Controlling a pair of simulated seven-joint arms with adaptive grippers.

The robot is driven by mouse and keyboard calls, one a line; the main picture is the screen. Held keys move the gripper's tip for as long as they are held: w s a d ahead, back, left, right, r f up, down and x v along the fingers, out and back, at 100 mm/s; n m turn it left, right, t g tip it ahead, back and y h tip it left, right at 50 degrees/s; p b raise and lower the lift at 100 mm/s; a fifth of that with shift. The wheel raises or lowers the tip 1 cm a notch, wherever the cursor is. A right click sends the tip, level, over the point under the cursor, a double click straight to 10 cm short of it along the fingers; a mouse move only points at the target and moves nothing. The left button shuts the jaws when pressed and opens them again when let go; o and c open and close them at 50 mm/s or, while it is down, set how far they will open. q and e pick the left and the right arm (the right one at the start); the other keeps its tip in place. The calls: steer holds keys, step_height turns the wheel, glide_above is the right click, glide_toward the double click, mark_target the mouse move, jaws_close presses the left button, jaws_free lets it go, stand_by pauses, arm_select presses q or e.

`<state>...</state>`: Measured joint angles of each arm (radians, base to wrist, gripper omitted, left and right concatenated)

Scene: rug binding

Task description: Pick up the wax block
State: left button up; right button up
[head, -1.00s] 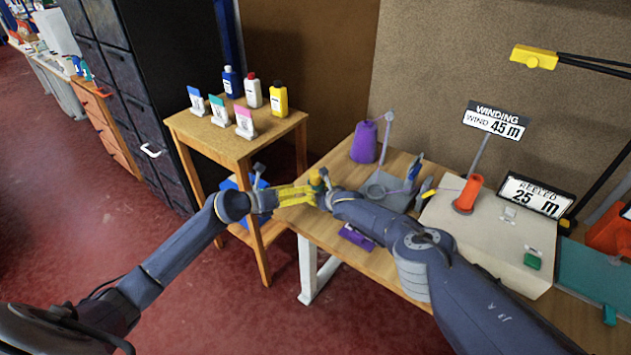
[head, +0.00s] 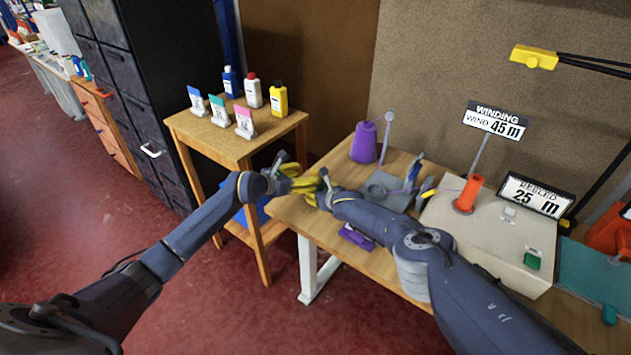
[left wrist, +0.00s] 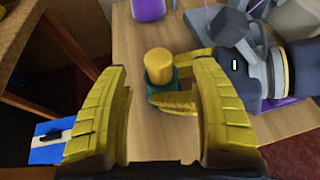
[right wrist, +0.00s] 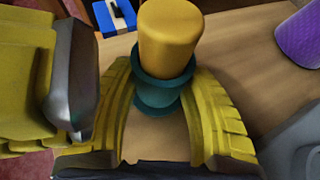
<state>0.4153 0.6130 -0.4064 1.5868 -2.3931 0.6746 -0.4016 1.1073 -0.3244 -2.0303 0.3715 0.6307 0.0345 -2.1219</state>
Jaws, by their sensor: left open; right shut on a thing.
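The wax block appears to be the yellow cylinder (right wrist: 168,38) seated in a teal holder (right wrist: 160,92) in the right wrist view. My right gripper (right wrist: 160,108) is shut on the teal holder, below the yellow part. In the left wrist view the yellow cylinder (left wrist: 158,66) stands between and beyond the spread fingers of my left gripper (left wrist: 162,85). The left gripper is open and empty, and one finger shows large at the left of the right wrist view. In the head view the left gripper (head: 303,183) and right gripper (head: 322,188) meet above the workbench's near-left corner, largely hiding the block.
A purple thread cone (head: 364,143) and a grey tray (head: 392,196) stand on the workbench (head: 375,262) behind my right gripper. A beige winding machine (head: 490,235) is to the right. A small wooden stand (head: 215,141) with bottles and cards is close behind my left arm.

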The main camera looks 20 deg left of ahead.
mark_target(314, 174)
arm_select(q)
steer(key=shift+x, duration=3.15)
steer(key=shift+a, duration=0.1)
steer(key=shift+c, duration=0.2)
steer(key=shift+r, duration=0.1)
steer(key=c, duration=1.3)
